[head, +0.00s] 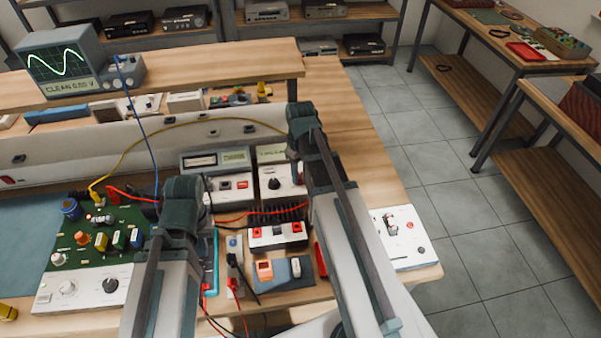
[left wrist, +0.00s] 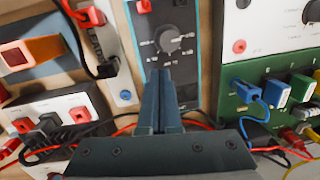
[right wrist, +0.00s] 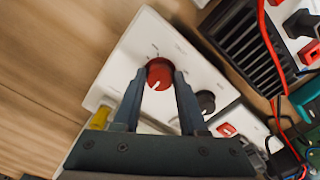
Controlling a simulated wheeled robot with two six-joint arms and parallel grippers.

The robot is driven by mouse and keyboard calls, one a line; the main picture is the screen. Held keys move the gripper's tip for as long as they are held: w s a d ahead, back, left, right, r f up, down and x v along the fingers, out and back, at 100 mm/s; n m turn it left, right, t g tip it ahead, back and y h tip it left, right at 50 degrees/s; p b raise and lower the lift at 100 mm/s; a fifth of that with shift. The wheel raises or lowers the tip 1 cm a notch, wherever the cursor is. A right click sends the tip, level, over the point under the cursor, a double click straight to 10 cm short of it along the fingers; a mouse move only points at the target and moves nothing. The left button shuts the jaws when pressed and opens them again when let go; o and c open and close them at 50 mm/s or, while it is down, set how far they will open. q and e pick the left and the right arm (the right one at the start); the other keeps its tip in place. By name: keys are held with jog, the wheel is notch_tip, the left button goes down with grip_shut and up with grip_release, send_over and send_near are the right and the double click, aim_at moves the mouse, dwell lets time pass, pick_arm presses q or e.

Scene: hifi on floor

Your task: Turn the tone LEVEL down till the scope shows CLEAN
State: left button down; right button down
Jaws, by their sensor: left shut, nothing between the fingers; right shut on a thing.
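The scope (head: 62,62) at the back left shows a smooth green sine wave, with the word CLEAN and a voltage below it. The white tone box (head: 268,170) stands at the back of the bench, with a black knob (head: 274,183) on its front. In the right wrist view its red knob (right wrist: 160,73) sits between the fingertips of my right gripper (right wrist: 160,80), which is shut on it. That knob is hidden behind my arm in the head view. My left gripper (left wrist: 164,75) is shut and empty, above a teal-edged meter (left wrist: 190,40) with a grey dial.
A green circuit board (head: 120,235) lies to the left of my left arm. Red, black, blue and yellow leads cross the bench.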

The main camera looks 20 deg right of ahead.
aim_at(300, 176)
jog(key=shift+c, duration=2.2)
grip_release()
pick_arm(q)
jog(key=shift+r, duration=0.2)
pick_arm(e)
jog(key=shift+r, duration=0.15)
pick_arm(q)
notch_tip(300, 176, up, 14)
jog(key=p, duration=1.4)
jog(key=shift+f, duration=0.25)
pick_arm(e)
notch_tip(300, 176, up, 14)
jog(key=shift+f, duration=0.2)
jog(key=shift+f, duration=0.1)
pick_arm(q)
notch_tip(300, 176, down, 4)
jog(key=b, duration=0.4)
jog(key=shift+f+b, duration=0.25)
jog(key=shift+b, duration=0.05)
pick_arm(e)
jog(key=s+a+f, duration=0.2)
jog(key=s+a, duration=0.4)
jog(key=a, duration=0.4)
jog(key=s+a+f+h, duration=0.1)
jog(key=s+a+f, duration=0.1)
jog(key=s+a, duration=0.4)
jog(key=a, duration=0.4)
jog(key=shift+s+a, duration=0.35)
